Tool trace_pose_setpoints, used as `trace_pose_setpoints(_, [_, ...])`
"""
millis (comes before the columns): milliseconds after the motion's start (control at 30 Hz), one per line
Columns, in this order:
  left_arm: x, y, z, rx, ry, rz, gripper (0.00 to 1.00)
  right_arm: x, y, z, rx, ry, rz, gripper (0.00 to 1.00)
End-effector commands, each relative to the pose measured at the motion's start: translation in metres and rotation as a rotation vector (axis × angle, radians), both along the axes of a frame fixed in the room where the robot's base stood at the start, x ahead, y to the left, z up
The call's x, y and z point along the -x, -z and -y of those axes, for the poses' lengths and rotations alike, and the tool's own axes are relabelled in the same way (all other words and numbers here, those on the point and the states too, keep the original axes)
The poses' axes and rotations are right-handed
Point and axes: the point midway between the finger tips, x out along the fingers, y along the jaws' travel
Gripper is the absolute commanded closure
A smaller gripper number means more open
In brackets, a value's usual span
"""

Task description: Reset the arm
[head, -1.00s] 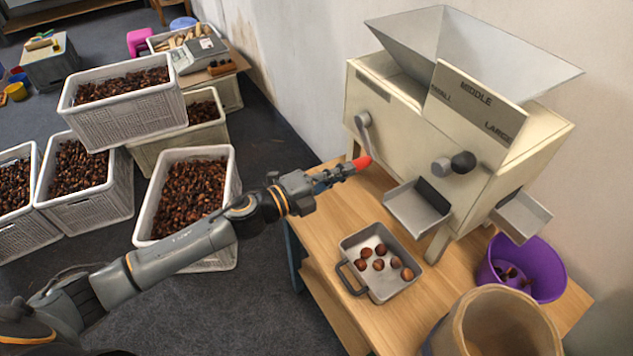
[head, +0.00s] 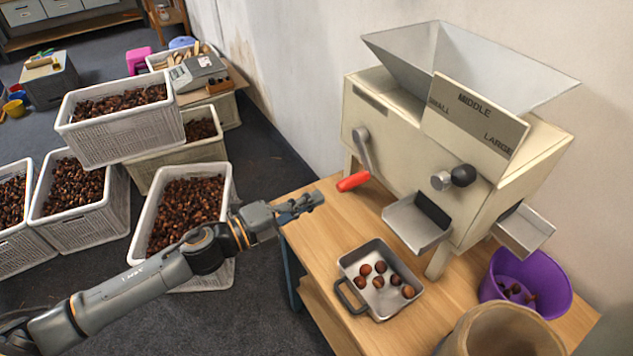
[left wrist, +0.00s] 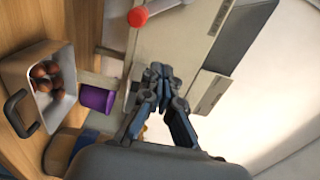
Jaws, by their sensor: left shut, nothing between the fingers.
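My left gripper (head: 312,201) is shut and empty, above the left edge of the wooden table in the head view. It also shows in the left wrist view (left wrist: 160,72), with its fingertips together. The cream sorting machine (head: 395,128) stands on the table to its right. The machine's crank with a red handle (head: 353,181) is apart from the gripper; the red end also shows in the left wrist view (left wrist: 138,16). A metal pan (head: 352,262) with several chestnuts stands in front of the machine. My right gripper is in neither view.
The wooden table (head: 325,225) also carries a purple bowl (head: 552,290) with a few chestnuts and a tan round container (head: 470,325). White crates (head: 110,140) full of chestnuts stand on the floor at left. Bare dark floor lies in front of the table.

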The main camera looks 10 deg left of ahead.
Motion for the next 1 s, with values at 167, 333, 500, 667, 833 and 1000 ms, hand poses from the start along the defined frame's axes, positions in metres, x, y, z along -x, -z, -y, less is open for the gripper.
trace_pose_setpoints(167, [-0.001,0.001,0.000,0.001,-0.002,-0.002,1.00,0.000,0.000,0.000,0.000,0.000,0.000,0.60])
trace_pose_setpoints(333, [-0.016,0.031,-0.018,0.038,-0.080,-0.085,1.00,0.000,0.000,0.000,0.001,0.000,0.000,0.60])
trace_pose_setpoints(500, [-0.038,0.117,-0.064,0.138,-0.282,-0.302,1.00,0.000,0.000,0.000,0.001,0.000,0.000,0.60])
trace_pose_setpoints(667, [-0.031,0.211,-0.107,0.241,-0.486,-0.527,1.00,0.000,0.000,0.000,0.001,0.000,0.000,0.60])
trace_pose_setpoints(833, [0.007,0.309,-0.140,0.335,-0.692,-0.753,1.00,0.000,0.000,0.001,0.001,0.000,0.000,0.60])
trace_pose_setpoints(1000, [0.070,0.398,-0.159,0.417,-0.887,-0.969,1.00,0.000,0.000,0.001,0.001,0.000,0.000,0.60])
